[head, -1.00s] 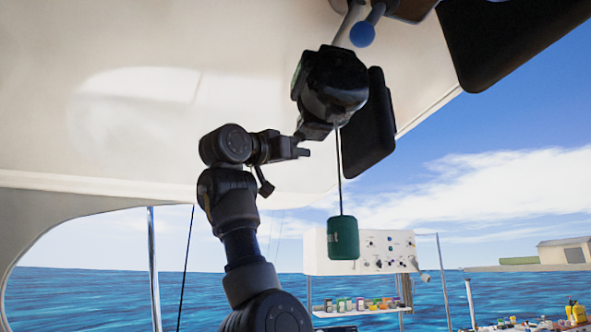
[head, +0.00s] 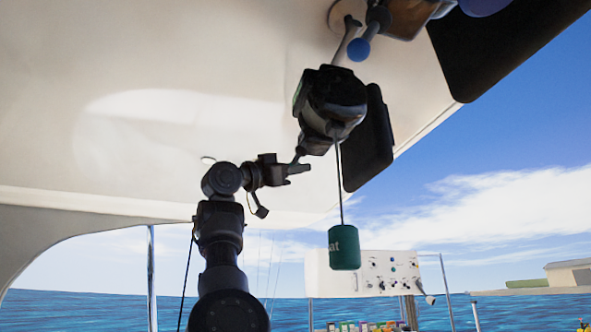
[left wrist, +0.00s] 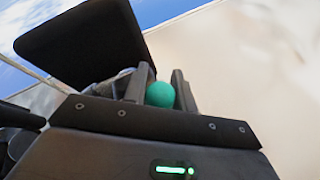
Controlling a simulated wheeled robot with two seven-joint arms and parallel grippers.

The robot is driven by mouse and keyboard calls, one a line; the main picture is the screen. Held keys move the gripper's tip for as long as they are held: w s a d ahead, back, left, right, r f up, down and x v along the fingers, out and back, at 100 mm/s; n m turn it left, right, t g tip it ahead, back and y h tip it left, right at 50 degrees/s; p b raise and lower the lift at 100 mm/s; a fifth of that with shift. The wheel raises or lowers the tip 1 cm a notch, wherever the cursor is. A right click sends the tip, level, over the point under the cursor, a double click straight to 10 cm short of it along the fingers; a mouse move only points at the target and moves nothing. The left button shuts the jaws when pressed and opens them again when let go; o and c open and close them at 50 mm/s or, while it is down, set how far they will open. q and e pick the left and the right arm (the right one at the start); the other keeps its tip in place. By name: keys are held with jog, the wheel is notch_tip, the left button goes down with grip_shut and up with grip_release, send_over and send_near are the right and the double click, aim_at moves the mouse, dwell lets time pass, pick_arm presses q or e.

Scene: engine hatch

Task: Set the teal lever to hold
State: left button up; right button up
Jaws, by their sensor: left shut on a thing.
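The teal lever's round knob (left wrist: 160,93) sits between the two dark fingers of my left gripper in the left wrist view. My left gripper (head: 332,70) is shut on this knob, and its black body hides the knob in the head view. A grey lever shaft (head: 346,42) runs from a round base on the pale overhead surface down to the gripper, tilted. No "hold" marking is readable. My right gripper is in neither view.
A blue-knobbed lever (head: 359,49) is close on the right of the shaft. Dark panels (head: 374,145) (head: 500,45) are to the right. A white control box (head: 380,273) stands farther back. The pale surface (head: 130,60) is clear at left.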

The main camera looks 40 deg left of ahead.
pick_arm(q)
jog(key=o, duration=1)
jog(key=shift+a, duration=0.1)
jog(key=shift+s+f+b, duration=0.25)
jog(key=shift+b, duration=0.1)
jog(key=b+v, duration=0.6)
jog(key=v, duration=0.4)
jog(key=shift+a+b, duration=0.15)
jog(key=shift+b, duration=0.15)
